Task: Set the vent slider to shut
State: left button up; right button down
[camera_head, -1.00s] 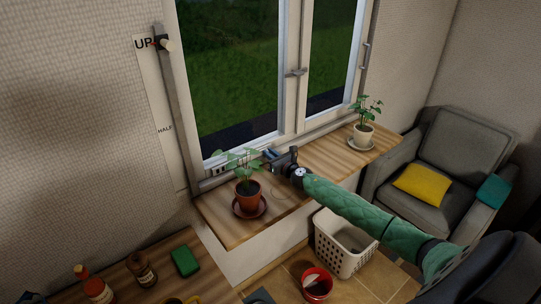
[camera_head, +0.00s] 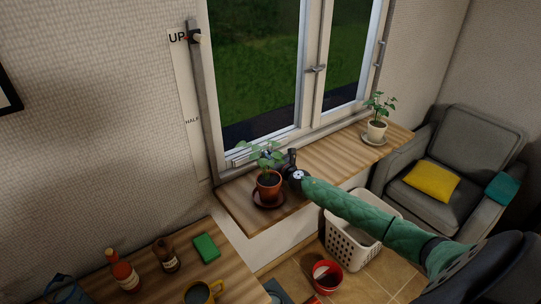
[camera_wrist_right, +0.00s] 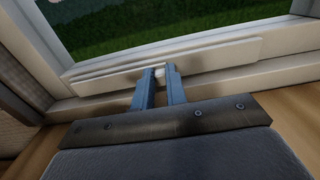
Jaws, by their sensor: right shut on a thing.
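The vent slider is a pale strip (camera_head: 243,157) along the bottom of the window frame, partly hidden by the plant's leaves in the head view. In the right wrist view the long pale vent strip (camera_wrist_right: 215,55) runs along the sill, with a small white knob (camera_wrist_right: 160,71) between the blue fingers. My right gripper (camera_wrist_right: 158,80) is shut on this knob. In the head view my right gripper (camera_head: 274,155) is at the window base, its fingers partly behind the leaves. Any vent markings are too small to read. My left gripper is not in view.
A potted plant (camera_head: 268,186) stands on the wooden sill (camera_head: 232,202) close to my right gripper. Another plant (camera_head: 377,130) stands farther right. A blind cord rail with UP and HALF labels (camera_head: 190,110) is on the left wall. A basket (camera_head: 345,245) is below my arm.

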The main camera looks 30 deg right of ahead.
jog(key=c, duration=1.4)
grip_release()
jog(key=shift+a, duration=0.2)
